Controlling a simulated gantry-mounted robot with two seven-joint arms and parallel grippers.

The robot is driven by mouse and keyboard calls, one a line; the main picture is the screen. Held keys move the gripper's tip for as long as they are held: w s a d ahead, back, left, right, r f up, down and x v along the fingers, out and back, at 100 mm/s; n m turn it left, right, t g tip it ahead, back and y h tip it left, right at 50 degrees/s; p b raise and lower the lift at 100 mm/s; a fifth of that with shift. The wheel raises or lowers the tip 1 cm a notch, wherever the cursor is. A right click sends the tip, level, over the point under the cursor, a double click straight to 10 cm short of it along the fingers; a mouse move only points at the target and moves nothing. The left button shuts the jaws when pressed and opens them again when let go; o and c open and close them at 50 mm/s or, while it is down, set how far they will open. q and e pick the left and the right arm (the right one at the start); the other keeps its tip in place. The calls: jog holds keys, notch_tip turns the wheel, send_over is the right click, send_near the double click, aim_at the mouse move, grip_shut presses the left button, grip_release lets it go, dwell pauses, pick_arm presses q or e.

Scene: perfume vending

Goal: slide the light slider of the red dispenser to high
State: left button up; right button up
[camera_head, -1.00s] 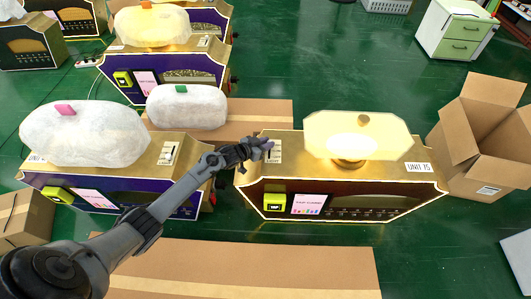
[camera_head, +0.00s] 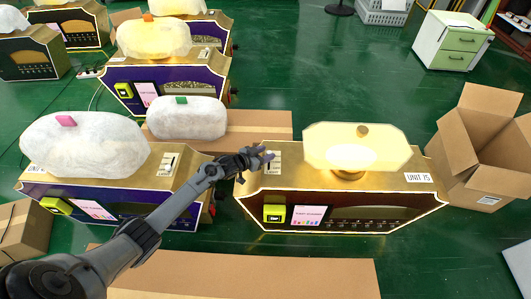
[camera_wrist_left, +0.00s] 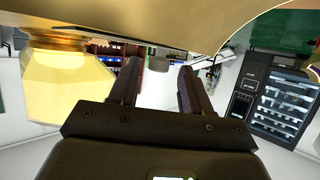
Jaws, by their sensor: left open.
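The red dispenser (camera_head: 245,200) stands right of centre in the head view, with a gold top, a dark red front and a glowing yellow lamp (camera_head: 325,145) on top. The lamp also shows in the left wrist view (camera_wrist_left: 60,95). The light slider's marked strip (camera_head: 273,167) is on the top's left end, partly hidden by my gripper. My left gripper (camera_head: 266,156) is at this strip. My right gripper is not in view.
A purple dispenser (camera_head: 160,180) with a white cover stands to the left, under my left arm. An open cardboard box (camera_head: 460,150) stands close on the right. Flat cardboard (camera_head: 250,275) lies on the green floor in front. A green-drawer cabinet (camera_head: 455,45) is farther back.

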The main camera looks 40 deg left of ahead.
pick_arm(q)
jog(key=p+v, duration=0.5)
jog(key=v, duration=0.5)
jog(key=shift+p, duration=0.35)
jog(key=shift+a+r, duration=0.1)
jog(key=shift+a, duration=0.05)
